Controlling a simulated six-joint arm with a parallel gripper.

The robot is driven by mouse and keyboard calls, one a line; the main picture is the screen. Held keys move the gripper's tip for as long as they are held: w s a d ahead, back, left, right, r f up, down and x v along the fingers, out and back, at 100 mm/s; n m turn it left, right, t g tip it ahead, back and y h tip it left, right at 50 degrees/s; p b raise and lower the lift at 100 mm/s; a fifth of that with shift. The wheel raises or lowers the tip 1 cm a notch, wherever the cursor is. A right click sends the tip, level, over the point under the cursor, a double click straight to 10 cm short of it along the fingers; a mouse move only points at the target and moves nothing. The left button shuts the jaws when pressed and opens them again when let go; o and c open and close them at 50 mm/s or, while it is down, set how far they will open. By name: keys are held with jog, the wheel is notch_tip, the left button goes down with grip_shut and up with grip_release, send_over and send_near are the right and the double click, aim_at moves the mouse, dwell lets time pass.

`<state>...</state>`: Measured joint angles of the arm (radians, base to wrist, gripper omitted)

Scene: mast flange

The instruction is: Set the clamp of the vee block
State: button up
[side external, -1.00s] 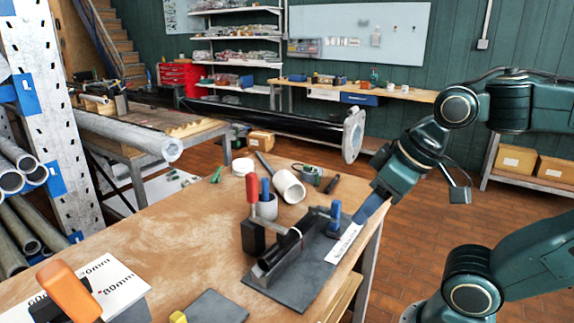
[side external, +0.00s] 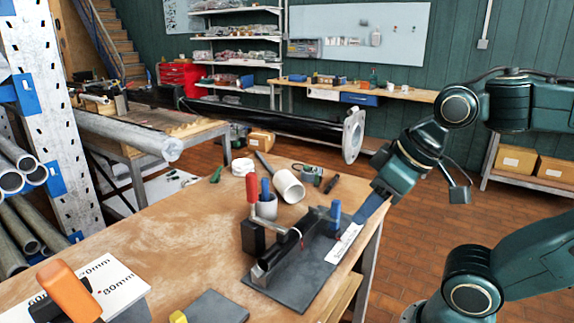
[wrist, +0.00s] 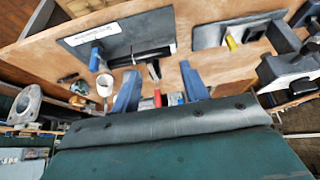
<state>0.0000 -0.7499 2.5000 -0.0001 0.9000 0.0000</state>
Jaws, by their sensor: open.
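The dark vee block (side external: 280,262) sits on a grey base plate (side external: 300,292) near the right edge of the wooden bench. The clamp's red handle (side external: 253,190) stands upright at its left, and a blue-handled part (side external: 335,215) stands at its right end. In the wrist view the red handle (wrist: 157,98) shows between my fingers, and the blue handle (wrist: 95,60) is left of them. My gripper (wrist: 158,72) is open and empty, its two blue fingers apart. In the side view my gripper (side external: 371,207) is right of the block, apart from the red handle.
A white cylinder (side external: 289,186) and a cup holding a blue-handled tool (side external: 266,205) stand behind the block. A second grey plate (side external: 215,307) with a yellow piece lies in front. The bench's left middle (side external: 170,225) is clear.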

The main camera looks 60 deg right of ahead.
jog(key=shift+c, duration=0.2)
notch_tip(320, 180, up, 5)
jog(key=g, duration=0.5)
send_over(252, 187)
jog(key=shift+w+d+f+g, duration=0.2)
jog(key=shift+w+d+g, duration=0.1)
jog(key=shift+w+d, duration=0.3)
jog(key=shift+f, duration=0.15)
notch_tip(252, 187, down, 14)
jog(key=shift+r, duration=0.25)
